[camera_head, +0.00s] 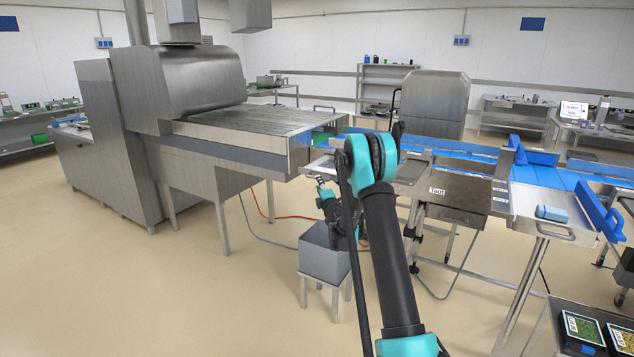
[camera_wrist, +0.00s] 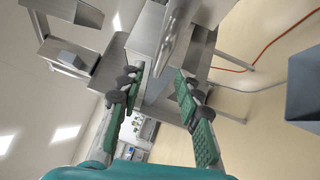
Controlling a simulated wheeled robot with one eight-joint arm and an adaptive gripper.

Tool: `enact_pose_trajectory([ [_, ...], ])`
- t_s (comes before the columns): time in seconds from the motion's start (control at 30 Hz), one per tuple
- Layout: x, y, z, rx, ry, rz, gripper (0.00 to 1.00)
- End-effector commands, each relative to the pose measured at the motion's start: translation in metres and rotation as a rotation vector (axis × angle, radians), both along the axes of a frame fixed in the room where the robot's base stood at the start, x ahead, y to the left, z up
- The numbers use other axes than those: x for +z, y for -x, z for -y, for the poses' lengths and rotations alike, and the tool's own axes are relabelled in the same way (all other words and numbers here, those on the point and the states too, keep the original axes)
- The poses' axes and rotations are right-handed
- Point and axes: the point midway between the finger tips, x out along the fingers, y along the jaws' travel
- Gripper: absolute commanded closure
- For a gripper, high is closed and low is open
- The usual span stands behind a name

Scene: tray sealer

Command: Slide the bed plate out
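A flat steel plate (camera_head: 405,171) lies beside the blue conveyor, behind my arm in the head view. It may be the bed plate, but I cannot tell for sure. My arm covers part of it. A steel box marked with a label (camera_head: 457,195) adjoins it on the right. My gripper (camera_head: 322,188) is small and partly hidden in the head view, low in front of the plate's left end. In the wrist view my gripper (camera_wrist: 160,78) has its two green-padded fingers apart with nothing held between them. Steel structure shows beyond the fingertips.
A large steel oven-like machine (camera_head: 205,100) stands at left. A grey box on a stool (camera_head: 325,255) is below my gripper. A second steel surface with a handle (camera_head: 530,205) holds a small blue block (camera_head: 551,213). An orange cable (camera_head: 262,205) runs across the open floor.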

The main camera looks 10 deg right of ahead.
Motion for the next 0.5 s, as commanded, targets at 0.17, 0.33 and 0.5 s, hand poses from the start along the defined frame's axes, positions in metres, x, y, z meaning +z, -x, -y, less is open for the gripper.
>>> enact_pose_trajectory([
  [0.17, -0.005, 0.036, 0.006, 0.0, 0.0, 0.0, 0.66],
  [0.33, -0.008, 0.057, 0.009, 0.0, 0.0, 0.0, 0.66],
  [0.5, -0.009, 0.065, 0.01, 0.0, 0.0, 0.0, 0.66],
])
